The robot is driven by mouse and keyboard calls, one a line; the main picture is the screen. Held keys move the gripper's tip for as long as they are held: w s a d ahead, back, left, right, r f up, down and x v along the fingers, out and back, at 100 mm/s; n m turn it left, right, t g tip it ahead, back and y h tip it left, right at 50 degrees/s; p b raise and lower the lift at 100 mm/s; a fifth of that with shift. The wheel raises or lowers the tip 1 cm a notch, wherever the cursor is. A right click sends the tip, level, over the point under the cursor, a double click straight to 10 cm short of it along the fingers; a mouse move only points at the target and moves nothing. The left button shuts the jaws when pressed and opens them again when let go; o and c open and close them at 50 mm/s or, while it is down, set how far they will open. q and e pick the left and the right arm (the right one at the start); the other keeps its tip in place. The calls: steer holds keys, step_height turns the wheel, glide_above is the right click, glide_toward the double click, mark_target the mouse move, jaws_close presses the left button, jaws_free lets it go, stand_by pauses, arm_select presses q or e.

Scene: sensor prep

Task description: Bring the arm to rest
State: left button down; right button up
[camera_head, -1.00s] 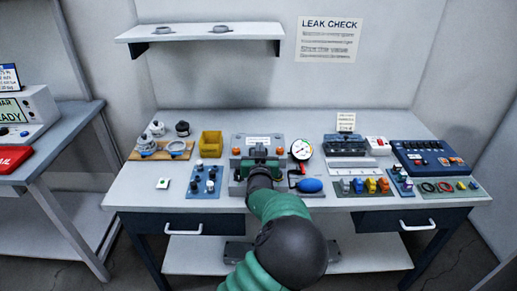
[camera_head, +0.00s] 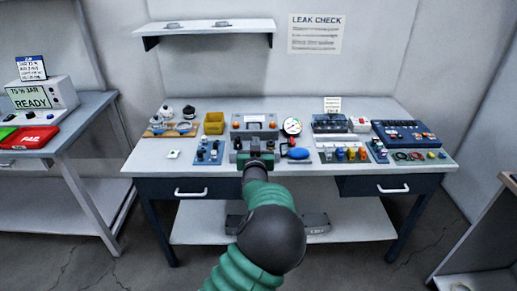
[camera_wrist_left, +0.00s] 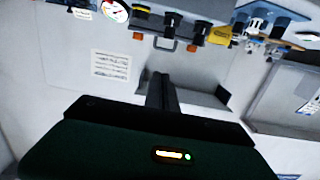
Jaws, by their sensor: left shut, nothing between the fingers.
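My left arm comes in from the bottom of the head view, with a green sleeve and a dark grey joint. Its gripper (camera_head: 255,154) points at the bench, in front of the grey test fixture (camera_head: 254,122) with orange knobs. The arm hides the fixture's lower front, and I cannot tell from the head view how far apart they are. In the left wrist view, which is upside down, the dark fingers (camera_wrist_left: 162,92) are together with nothing between them. My right gripper is not in view.
The bench (camera_head: 290,173) holds a yellow bin (camera_head: 214,123), a dial gauge (camera_head: 292,126), a blue bulb (camera_head: 299,153), a blue panel (camera_head: 405,134) and small parts. A side table (camera_head: 83,108) stands left. A shelf unit (camera_head: 487,235) stands right.

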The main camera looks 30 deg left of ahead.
arm_select(q)
steer(key=s+d+f+g+h, duration=0.4)
steer(key=s+d+f+g, duration=0.1)
steer(key=s+f, duration=0.6)
steer(key=s+d+f+m+g+h, duration=0.2)
steer(key=s+d+f+m+g, duration=0.15)
steer(key=s+d, duration=0.6)
steer(key=s+d+f+m+g+h, duration=0.25)
steer(key=s+d+g, duration=0.2)
steer(key=s, duration=1.05)
step_height(320, 180, up, 14)
steer(key=p, duration=1.4)
steer(key=shift+d+t, duration=0.4)
